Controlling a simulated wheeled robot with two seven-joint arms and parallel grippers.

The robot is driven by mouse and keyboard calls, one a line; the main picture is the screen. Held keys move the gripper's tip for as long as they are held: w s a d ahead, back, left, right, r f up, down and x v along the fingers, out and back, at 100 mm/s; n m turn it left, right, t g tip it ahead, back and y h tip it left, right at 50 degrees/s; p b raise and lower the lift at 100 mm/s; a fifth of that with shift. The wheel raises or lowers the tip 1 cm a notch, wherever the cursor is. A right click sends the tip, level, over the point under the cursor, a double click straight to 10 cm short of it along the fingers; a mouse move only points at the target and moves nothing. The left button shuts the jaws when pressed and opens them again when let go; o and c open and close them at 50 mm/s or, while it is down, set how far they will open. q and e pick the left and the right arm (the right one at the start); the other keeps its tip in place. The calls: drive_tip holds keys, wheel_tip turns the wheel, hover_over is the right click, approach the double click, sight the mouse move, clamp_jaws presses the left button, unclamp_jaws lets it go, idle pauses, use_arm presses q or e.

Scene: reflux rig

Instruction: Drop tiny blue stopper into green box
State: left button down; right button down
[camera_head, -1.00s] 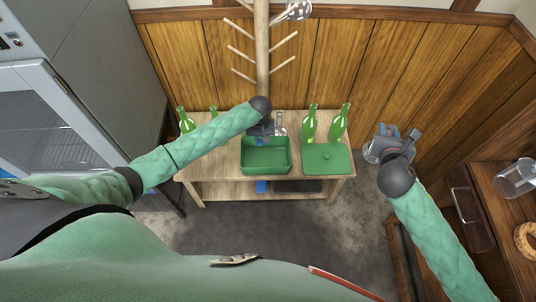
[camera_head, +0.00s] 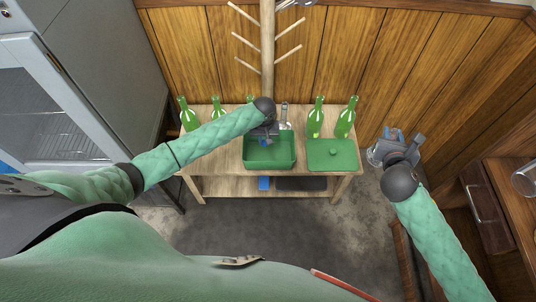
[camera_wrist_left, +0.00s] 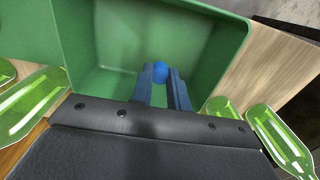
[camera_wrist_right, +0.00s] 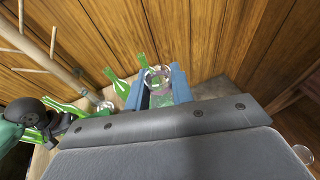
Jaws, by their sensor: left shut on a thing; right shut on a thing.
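The tiny blue stopper (camera_wrist_left: 160,70) is between the fingertips of my left gripper (camera_wrist_left: 163,80), which is shut on it. In the left wrist view it shows over the open green box (camera_wrist_left: 90,85); the box floor below looks empty. In the head view the green box (camera_head: 270,166) stands on the wooden table, with my left gripper (camera_head: 265,138) over its back part. My right gripper (camera_wrist_right: 158,82) is shut on a clear glass vessel (camera_wrist_right: 157,76), off to the right of the table. The glass (camera_head: 375,156) also shows in the head view.
A green lid (camera_head: 332,154) lies right of the box. Several green bottles (camera_head: 316,120) and a clear glass piece (camera_head: 284,115) stand along the table's back. A wooden peg stand (camera_head: 267,50) rises behind. A wooden cabinet (camera_head: 480,205) is at the right.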

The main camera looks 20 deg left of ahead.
use_arm(q)
drive_tip(key=c, duration=1.3)
unclamp_jaws()
drive_tip(key=shift+r, duration=0.1)
wheel_tip(320, 180, up, 12)
drive_tip(key=shift+f+b, duration=0.1)
drive_tip(key=shift+b, duration=0.65)
